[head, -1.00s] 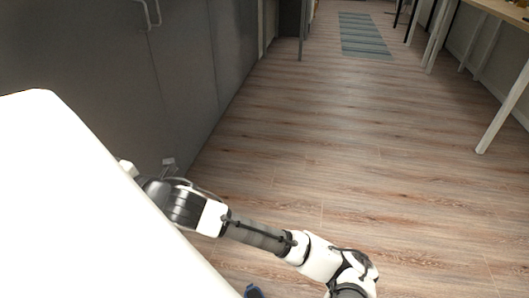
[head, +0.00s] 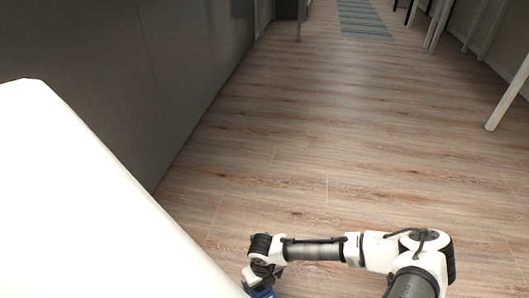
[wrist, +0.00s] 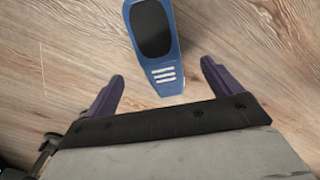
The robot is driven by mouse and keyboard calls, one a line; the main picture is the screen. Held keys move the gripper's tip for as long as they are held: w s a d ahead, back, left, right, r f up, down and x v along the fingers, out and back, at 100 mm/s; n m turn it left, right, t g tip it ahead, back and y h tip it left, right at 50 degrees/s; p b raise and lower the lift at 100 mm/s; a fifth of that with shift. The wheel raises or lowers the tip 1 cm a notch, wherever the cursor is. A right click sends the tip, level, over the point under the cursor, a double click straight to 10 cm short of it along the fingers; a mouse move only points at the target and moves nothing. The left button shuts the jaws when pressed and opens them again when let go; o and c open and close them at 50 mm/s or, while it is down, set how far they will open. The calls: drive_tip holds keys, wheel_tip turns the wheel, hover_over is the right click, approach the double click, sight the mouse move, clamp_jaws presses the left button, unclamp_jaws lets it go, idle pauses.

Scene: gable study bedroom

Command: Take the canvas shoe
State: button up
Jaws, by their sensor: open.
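The blue canvas shoe (wrist: 154,48) lies on the wooden floor in the wrist view, with a dark opening and white lace bars. Its far end is cut off by the top edge of the picture. My gripper (wrist: 163,72) is open, with one purple finger on each side of the shoe's near end. Both fingers appear apart from the shoe, and nothing is held. In the head view a small blue patch (head: 263,293), likely the shoe, shows at the bottom edge beside the end of my arm.
A dark grey cabinet front (head: 110,80) runs along the left. Table legs (head: 508,97) stand at the right. A grey-blue striped rug (head: 362,18) lies far ahead. The wooden floor (head: 320,130) between is clear.

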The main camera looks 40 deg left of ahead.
wheel_tip(320, 180, down, 10)
drive_tip(key=b, duration=0.4)
drive_tip(key=shift+s+r, duration=0.15)
drive_tip(key=shift+r, duration=0.2)
drive_tip(key=c, duration=1.2)
drive_tip(key=shift+o, duration=0.2)
